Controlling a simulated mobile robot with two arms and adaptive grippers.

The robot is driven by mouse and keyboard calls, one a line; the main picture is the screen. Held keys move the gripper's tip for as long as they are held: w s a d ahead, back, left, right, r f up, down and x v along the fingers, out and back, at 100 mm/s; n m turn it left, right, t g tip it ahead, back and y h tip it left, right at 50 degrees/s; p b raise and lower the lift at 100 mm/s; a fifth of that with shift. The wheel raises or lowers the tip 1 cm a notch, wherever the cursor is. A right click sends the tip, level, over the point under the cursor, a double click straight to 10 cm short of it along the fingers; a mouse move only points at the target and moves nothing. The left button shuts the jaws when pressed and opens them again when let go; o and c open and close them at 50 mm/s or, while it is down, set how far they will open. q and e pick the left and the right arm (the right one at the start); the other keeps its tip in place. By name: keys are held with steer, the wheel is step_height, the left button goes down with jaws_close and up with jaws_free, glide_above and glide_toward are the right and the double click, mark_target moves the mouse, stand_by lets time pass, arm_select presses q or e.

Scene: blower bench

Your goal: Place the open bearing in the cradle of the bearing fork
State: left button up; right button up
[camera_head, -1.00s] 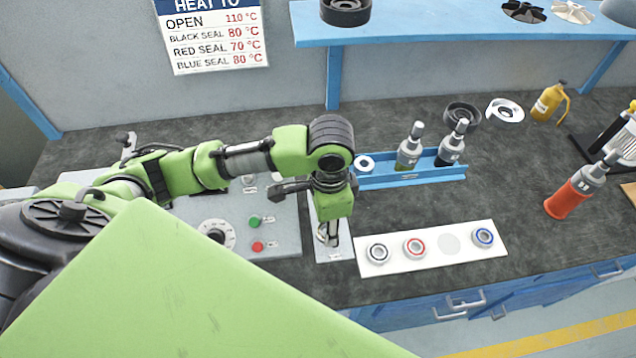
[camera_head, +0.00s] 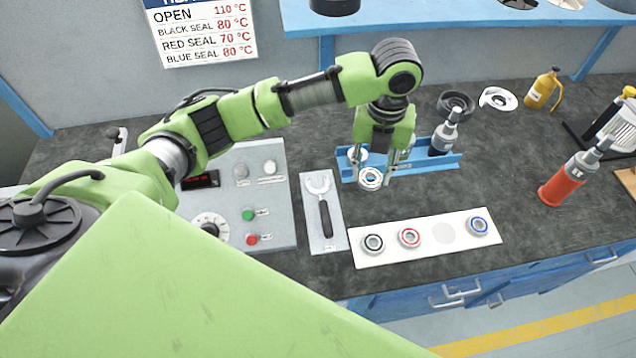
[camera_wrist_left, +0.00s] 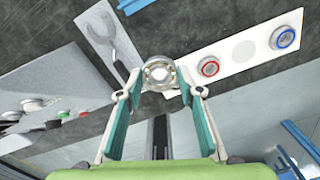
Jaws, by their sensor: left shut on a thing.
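My left gripper (camera_head: 371,176) is shut on the open bearing (camera_head: 370,180), a plain silver ring held between the fingertips. In the left wrist view the bearing (camera_wrist_left: 159,73) also shows between the fingers. The gripper points down in front of the blue rack, to the right of the bearing fork (camera_head: 325,208). The fork lies on a grey plate with its dark handle toward me. Its cradle (camera_head: 318,185) is a pale, open U shape and is empty. In the left wrist view the fork (camera_wrist_left: 120,42) lies to the upper left of the bearing. My right gripper is not in view.
A white board (camera_head: 400,252) holds black-, red- and blue-sealed bearings, with one empty round spot. A control panel (camera_head: 225,225) is left of the fork. Dark bench is clear between.

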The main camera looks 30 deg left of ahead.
arm_select(q)
steer(key=shift+m, duration=0.9)
steer(key=a+f+p, duration=0.1)
steer(key=a+f, duration=0.1)
steer(key=a, duration=0.2)
steer(key=w+a+f+p, duration=0.1)
steer(key=a+f, duration=0.2)
steer(key=a, duration=0.1)
steer(key=a+f+p, duration=0.2)
steer(key=a+f, duration=0.1)
steer(key=a, duration=0.1)
steer(key=shift+w+a, duration=0.25)
steer(key=shift+a+f, duration=0.15)
steer(key=shift+f, duration=0.05)
steer(key=f, duration=0.1)
steer(key=f+p, duration=0.1)
steer(key=f, duration=0.1)
steer(key=shift+a+f, duration=0.1)
steer(key=shift+a, duration=0.3)
steer(key=shift+f, duration=0.4)
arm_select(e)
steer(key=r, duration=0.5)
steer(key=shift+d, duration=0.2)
arm_select(q)
steer(key=shift+f, duration=0.1)
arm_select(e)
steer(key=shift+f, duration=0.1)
